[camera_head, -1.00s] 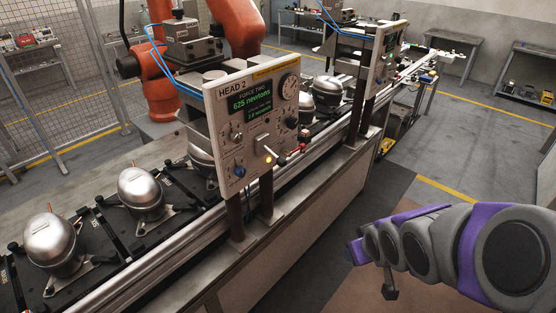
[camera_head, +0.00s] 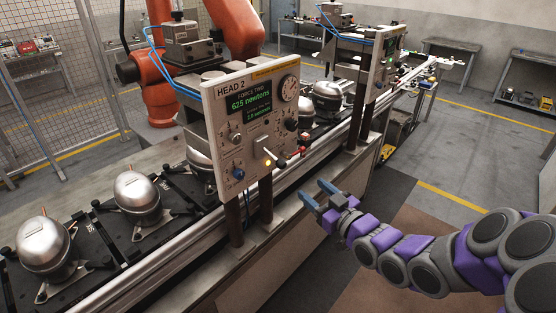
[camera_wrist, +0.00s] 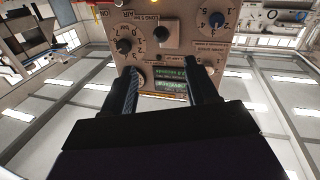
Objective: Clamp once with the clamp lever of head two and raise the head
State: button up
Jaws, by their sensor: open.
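The head two panel (camera_head: 245,125) stands upright over the conveyor, with a green display reading 625 newtons and a round gauge (camera_head: 289,88). A lever with a dark end (camera_head: 281,163) sticks out low on the panel, beside a lit yellow lamp (camera_head: 268,163). My gripper (camera_head: 318,195) is to the right of and below this lever, open, empty and apart from it. In the wrist view the panel (camera_wrist: 150,60) shows upside down between and beyond my fingers (camera_wrist: 165,80). A black square knob on a light plate (camera_wrist: 164,33) is there; I cannot tell whether it is the lever's end.
A red-tipped handle (camera_head: 302,148) sticks out right of the panel. Silver compressors (camera_head: 138,192) sit on black pallets along the conveyor. An orange robot arm (camera_head: 235,30) stands behind. A second head (camera_head: 380,65) is farther along.

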aim_at(278, 161)
jog(key=p+x, duration=0.4)
jog(key=x, duration=1.3)
jog(key=shift+a, duration=0.15)
jog(key=shift+c, duration=0.4)
grip_shut()
